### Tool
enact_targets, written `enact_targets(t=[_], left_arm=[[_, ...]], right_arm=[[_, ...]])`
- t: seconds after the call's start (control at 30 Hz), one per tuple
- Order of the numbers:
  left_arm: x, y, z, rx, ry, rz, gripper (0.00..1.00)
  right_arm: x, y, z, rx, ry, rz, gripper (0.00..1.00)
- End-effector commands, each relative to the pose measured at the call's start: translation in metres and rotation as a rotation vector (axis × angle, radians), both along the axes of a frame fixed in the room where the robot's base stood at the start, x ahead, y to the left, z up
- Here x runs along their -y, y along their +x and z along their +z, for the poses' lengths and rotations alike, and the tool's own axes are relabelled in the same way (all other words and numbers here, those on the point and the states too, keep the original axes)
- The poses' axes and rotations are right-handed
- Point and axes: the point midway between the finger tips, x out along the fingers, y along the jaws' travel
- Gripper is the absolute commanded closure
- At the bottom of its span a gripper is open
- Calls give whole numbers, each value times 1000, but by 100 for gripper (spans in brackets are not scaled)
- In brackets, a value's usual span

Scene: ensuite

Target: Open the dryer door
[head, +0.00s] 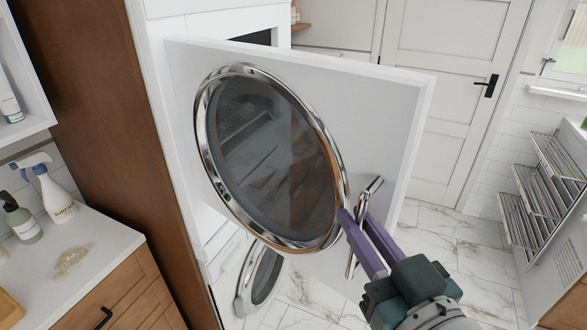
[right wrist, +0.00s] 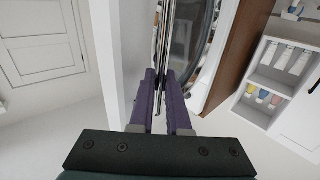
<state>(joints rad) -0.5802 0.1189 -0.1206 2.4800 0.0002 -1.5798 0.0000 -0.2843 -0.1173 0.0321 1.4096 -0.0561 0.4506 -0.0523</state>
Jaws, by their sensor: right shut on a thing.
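The dryer door (head: 385,110) is a white panel with a round dark window in a chrome ring (head: 325,130). It stands swung well out from the white dryer cabinet (head: 215,15). A chrome bar handle (head: 372,190) sits upright near its free edge. My right gripper (head: 352,220) comes in from the lower right, its purple fingers shut around the handle. In the right wrist view the handle (right wrist: 164,45) runs between the fingers (right wrist: 160,85). My left gripper is in neither view.
A second round-door appliance (head: 262,275) is below. A wire rack (head: 535,195) stands at right. Marble floor (head: 455,245) lies open before a closed white room door (head: 445,100).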

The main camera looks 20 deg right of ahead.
Motion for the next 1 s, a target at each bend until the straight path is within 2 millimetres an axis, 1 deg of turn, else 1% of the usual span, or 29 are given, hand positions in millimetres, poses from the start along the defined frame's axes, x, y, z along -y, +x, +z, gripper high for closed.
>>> enact_targets(t=[0.07, 0.1, 0.3, 0.37, 0.6, 0.73, 0.87, 1.0], left_arm=[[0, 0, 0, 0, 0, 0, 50], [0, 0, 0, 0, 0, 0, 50], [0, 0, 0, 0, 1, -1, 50], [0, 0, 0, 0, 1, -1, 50], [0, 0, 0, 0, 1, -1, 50], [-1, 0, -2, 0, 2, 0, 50], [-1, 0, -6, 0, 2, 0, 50], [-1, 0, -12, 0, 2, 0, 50]], right_arm=[[-2, 0, -2, -7, -1, 4, 100], [-2, 0, -2, -7, -1, 4, 83], [-1, 0, -1, -5, 0, 2, 61], [-1, 0, -1, -4, 0, 2, 55], [0, 0, -1, -3, 0, 1, 55], [-1, -8, -2, -4, 0, 0, 55], [-1, -29, -3, -6, 0, 0, 55], [-3, -56, -4, -6, 1, 1, 55]])
